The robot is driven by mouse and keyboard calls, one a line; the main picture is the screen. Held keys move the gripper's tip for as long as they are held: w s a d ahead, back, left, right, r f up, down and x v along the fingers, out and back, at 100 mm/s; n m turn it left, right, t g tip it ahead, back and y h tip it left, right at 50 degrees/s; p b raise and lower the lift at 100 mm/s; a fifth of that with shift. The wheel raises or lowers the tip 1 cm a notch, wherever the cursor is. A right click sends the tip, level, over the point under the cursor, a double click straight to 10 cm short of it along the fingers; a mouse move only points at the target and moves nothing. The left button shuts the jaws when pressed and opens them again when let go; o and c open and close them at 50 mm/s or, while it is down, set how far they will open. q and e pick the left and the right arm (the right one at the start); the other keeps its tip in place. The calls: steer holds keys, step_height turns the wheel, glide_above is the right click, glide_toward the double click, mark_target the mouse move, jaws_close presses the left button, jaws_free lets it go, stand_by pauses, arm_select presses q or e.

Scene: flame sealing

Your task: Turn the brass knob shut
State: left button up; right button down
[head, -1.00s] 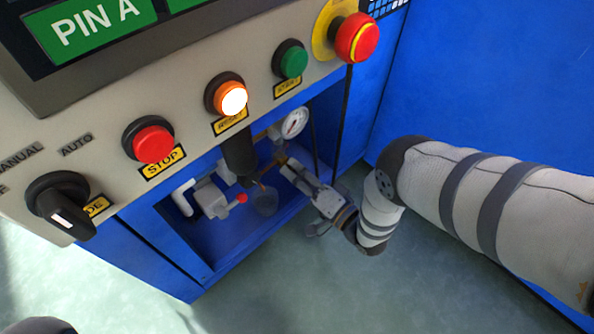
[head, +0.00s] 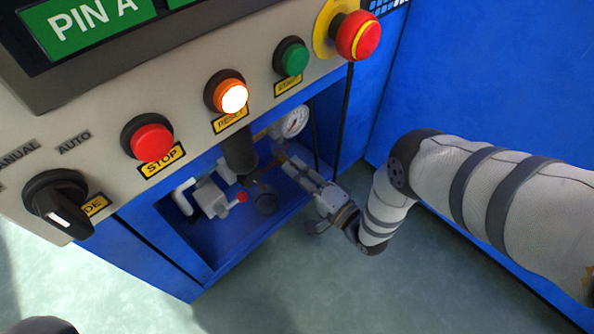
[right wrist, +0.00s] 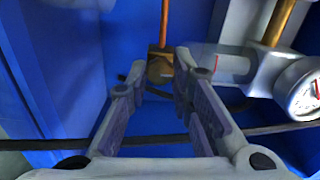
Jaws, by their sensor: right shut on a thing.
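The brass knob (right wrist: 160,68) shows between my fingertips in the right wrist view, at the lower end of a thin copper-coloured rod. My right gripper (right wrist: 160,66) is shut on it, one finger on each side. In the head view my right gripper (head: 283,157) reaches from the right into the open bay of the blue machine, below the gauge. The knob is hardly discernible there, small and largely covered by the fingers. My left gripper is not in view.
A round white gauge (head: 294,121) sits just above my right fingers. A dark cylinder (head: 239,156) hangs to their left, near white fittings (head: 210,196) with a red tip. The control panel with a lit orange button (head: 234,97) overhangs the bay. The floor in front is clear.

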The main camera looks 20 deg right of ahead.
steer(key=shift+a, duration=0.3)
steer(key=c, duration=1.4)
jaws_free()
steer(key=shift+d, duration=0.1)
steer(key=shift+s+d, duration=0.2)
steer(key=shift+s, duration=0.15)
steer(key=v, duration=1.1)
steer(key=shift+s, duration=0.2)
steer(key=shift+r, duration=0.1)
